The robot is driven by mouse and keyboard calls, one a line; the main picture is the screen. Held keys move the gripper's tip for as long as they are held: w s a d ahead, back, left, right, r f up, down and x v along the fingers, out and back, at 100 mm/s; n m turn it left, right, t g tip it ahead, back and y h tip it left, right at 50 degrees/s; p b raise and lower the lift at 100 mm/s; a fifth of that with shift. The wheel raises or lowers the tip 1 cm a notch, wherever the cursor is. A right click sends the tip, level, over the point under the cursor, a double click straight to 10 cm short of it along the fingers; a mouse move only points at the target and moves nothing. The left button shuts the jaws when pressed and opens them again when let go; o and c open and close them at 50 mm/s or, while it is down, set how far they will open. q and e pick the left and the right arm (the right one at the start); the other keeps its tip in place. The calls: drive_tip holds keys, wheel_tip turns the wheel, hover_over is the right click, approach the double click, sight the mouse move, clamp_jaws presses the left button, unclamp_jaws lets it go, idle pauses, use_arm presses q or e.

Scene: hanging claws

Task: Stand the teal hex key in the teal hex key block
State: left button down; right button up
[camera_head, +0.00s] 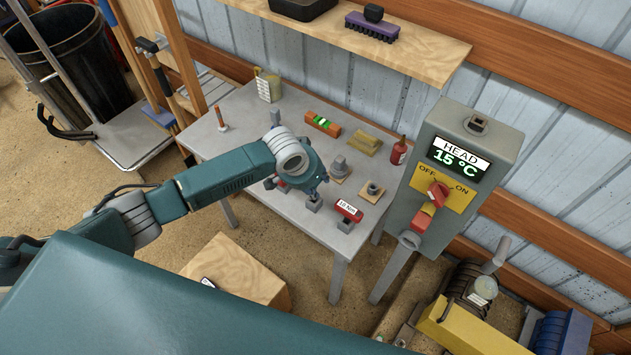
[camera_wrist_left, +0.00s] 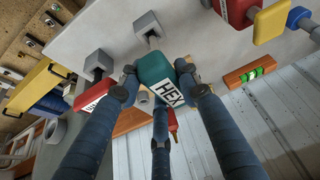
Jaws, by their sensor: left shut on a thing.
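My left gripper (camera_head: 312,183) hangs over the near part of the table, its arm crossing from the left. In the left wrist view the gripper (camera_wrist_left: 157,72) is shut on the teal hex key (camera_wrist_left: 154,68), whose teal handle carries a white HEX label. My right gripper is out of view.
A red labelled handle (camera_head: 349,210) stands in a grey block (camera_head: 346,226) close to the right. Red, yellow (camera_wrist_left: 270,22) and blue pieces show in the wrist view.

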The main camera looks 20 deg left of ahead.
use_arm(q)
drive_tip(key=shift+f+b, duration=1.15)
drive_tip(key=shift+f, duration=1.05)
drive_tip(key=c, duration=1.2)
unclamp_jaws()
drive_tip(key=shift+r, duration=0.1)
drive_tip(key=shift+o, duration=0.2)
